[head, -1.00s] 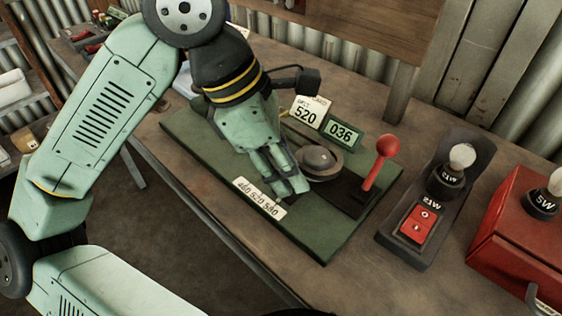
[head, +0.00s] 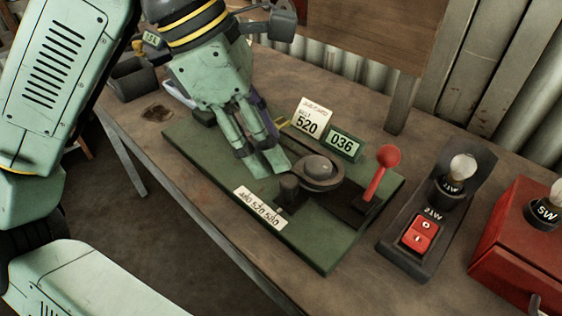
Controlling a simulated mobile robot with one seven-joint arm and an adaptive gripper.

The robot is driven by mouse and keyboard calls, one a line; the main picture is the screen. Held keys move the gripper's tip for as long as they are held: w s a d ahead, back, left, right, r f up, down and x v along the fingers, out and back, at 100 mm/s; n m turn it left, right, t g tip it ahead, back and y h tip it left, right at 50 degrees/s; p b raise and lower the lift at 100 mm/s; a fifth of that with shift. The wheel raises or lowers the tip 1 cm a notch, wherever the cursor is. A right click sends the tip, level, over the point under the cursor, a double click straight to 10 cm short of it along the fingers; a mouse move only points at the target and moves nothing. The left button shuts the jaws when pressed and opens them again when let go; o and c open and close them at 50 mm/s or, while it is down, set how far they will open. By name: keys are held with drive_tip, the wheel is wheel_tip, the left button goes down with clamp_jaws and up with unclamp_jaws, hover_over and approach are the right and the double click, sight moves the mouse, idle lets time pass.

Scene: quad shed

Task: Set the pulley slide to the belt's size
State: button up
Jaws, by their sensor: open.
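A green base board (head: 325,245) on the bench carries the pulley device. A round grey pulley (head: 320,172) sits at its middle, with a short dark knob (head: 289,190) on the slide beside it. A white scale label (head: 259,208) lies on the near edge; I read 520 in its middle. I cannot tell which number the knob lines up with. A white belt card (head: 310,118) reading 520 stands at the back. My gripper (head: 268,168) is open and empty, over the board just left of the knob, apart from it.
A green display (head: 343,145) reads 036. A red-knobbed lever (head: 381,172) rises from the board's right side. Farther right are a bulb stand with a red switch (head: 419,235) and a red box (head: 520,245). The bench front edge (head: 240,262) is clear.

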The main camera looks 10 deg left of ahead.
drive_tip(key=shift+v, duration=2.2)
